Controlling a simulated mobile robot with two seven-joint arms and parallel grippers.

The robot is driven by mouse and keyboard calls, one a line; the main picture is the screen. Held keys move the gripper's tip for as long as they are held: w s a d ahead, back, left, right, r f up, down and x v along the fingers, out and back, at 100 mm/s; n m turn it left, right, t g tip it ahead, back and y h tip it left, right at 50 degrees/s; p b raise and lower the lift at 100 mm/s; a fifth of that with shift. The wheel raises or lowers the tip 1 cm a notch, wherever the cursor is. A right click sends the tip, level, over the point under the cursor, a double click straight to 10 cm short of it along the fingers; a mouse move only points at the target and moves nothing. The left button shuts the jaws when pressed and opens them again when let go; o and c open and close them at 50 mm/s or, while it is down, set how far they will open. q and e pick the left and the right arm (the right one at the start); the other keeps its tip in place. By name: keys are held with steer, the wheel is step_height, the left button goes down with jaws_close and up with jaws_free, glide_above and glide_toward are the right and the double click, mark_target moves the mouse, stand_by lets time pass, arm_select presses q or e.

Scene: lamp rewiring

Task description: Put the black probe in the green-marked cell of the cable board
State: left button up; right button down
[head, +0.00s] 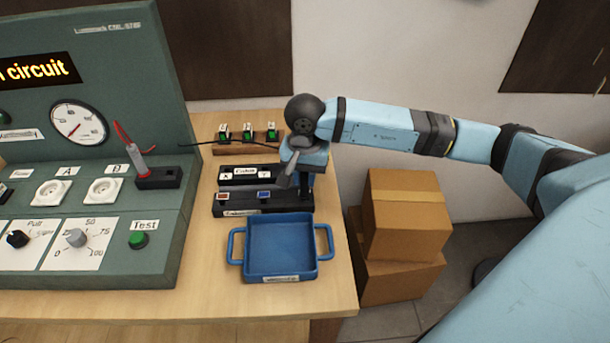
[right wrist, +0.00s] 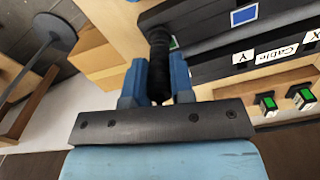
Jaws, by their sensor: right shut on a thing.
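The black probe (right wrist: 160,62) is a ribbed dark rod in the right wrist view. My right gripper (right wrist: 160,85) is shut on it. In the head view my right gripper (head: 304,180) is over the right end of a dark board (head: 238,211) with a red and a blue mark. Behind is a black block (head: 249,181) labelled Cable, X and Y. My left gripper is out of view.
A blue two-handled tray (head: 281,274) stands in front of the board. A wooden rack (head: 247,148) with green switches is behind. The green test panel (head: 150,235) with a red probe (head: 139,163) stands left. Cardboard boxes (head: 403,225) are right of the table.

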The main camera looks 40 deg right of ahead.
steer(key=shift+f+b, duration=0.55)
steer(key=shift+b, duration=0.1)
stand_by(0.8)
steer(key=c, duration=0.9)
jaws_free()
